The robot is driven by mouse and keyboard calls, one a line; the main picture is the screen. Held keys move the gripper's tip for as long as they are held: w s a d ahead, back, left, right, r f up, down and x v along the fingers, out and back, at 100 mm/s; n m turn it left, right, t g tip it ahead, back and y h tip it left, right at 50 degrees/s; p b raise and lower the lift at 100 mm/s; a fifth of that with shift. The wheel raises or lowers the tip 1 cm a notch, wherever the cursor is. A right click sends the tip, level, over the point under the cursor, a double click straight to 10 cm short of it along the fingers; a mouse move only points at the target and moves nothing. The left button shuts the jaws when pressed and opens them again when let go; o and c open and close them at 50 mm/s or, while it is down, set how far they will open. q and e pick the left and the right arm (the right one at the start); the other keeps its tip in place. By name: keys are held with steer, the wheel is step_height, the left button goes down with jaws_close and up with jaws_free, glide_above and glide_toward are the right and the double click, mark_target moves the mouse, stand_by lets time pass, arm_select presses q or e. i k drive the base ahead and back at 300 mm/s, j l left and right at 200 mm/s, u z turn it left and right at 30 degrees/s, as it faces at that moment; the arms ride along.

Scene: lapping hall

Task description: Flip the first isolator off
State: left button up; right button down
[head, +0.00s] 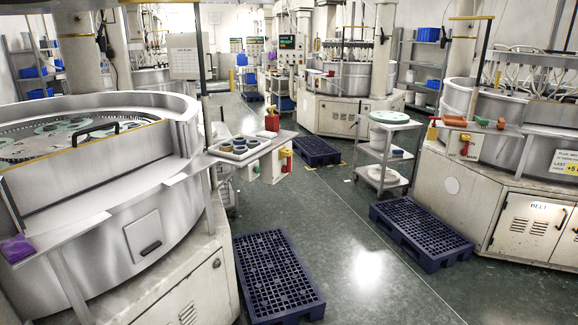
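A red and yellow switch-like handle (286,160), possibly an isolator, sits on a pale panel just beyond the shelf of the left lapping machine (155,205). A similar red and yellow handle (465,148) is on the front panel of the right machine (450,185). Both are small in the head view, and I cannot tell their on or off position. I cannot tell from the picture which one is the first isolator. Neither of my grippers is in view.
Dark blue pallets lie on the floor at the front (277,280), right (422,232) and back (317,151). A metal trolley (388,155) stands mid-right. A tray (240,150) sits on the left machine's shelf. Green floor (345,215) is clear between the pallets.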

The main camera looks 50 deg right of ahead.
mark_target(287, 169)
steer(key=l+z, duration=0.1)
steer(key=z, duration=1.65)
steer(key=i+l+u, duration=0.2)
steer(key=i+l, duration=2.45)
steer(key=l, duration=0.15)
